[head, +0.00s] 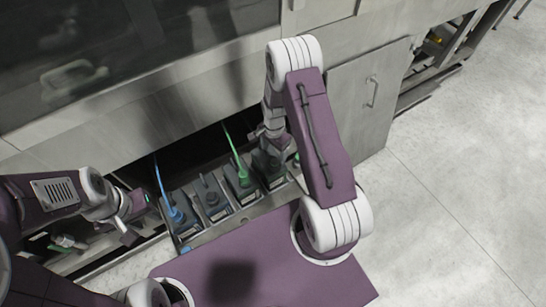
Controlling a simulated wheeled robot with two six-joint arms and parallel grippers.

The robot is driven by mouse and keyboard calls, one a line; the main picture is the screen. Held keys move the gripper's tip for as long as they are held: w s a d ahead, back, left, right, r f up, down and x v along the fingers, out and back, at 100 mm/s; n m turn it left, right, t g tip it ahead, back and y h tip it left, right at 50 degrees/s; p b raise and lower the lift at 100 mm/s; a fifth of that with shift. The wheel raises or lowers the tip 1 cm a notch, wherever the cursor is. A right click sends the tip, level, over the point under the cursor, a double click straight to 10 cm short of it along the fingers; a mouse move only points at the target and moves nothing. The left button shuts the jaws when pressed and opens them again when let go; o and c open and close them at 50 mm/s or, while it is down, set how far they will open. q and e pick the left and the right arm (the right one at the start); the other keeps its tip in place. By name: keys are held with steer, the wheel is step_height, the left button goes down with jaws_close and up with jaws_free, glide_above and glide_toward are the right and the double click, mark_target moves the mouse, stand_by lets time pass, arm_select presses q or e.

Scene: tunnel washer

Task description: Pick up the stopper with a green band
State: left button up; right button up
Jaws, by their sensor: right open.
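A row of dark containers stands in a long tray (235,221) below the machine. A green stopper-like fitting with a green hose (243,173) is on one container; it is too small to tell whether it has a band. A small pale piece with green on it (68,242) lies at the far left, its details unclear. My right gripper (271,142) is open over the right-hand container (270,168), right of the green hose. My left gripper (130,220) is at the left, near the blue-hosed container; its jaw opening is unclear.
A blue hose (160,182) runs to the leftmost container (181,219), and a grey-topped container (212,201) stands beside it. The machine's front panel (150,95) overhangs the row. A cabinet door (365,100) is at the right, with clear floor (450,170) beyond.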

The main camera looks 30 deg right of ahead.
mark_target(275, 161)
step_height(275, 161, down, 4)
steer(key=shift+d+r+b, duration=0.1)
steer(key=shift+r+b, duration=0.15)
steer(key=shift+b, duration=0.1)
steer(key=f+b, duration=0.1)
steer(key=f, duration=0.4)
steer(key=shift+w+d+b, duration=0.1)
steer(key=shift+d+b, duration=0.1)
steer(key=shift+b, duration=0.2)
steer(key=shift+r, duration=0.1)
steer(key=shift+c, duration=0.2)
jaws_close()
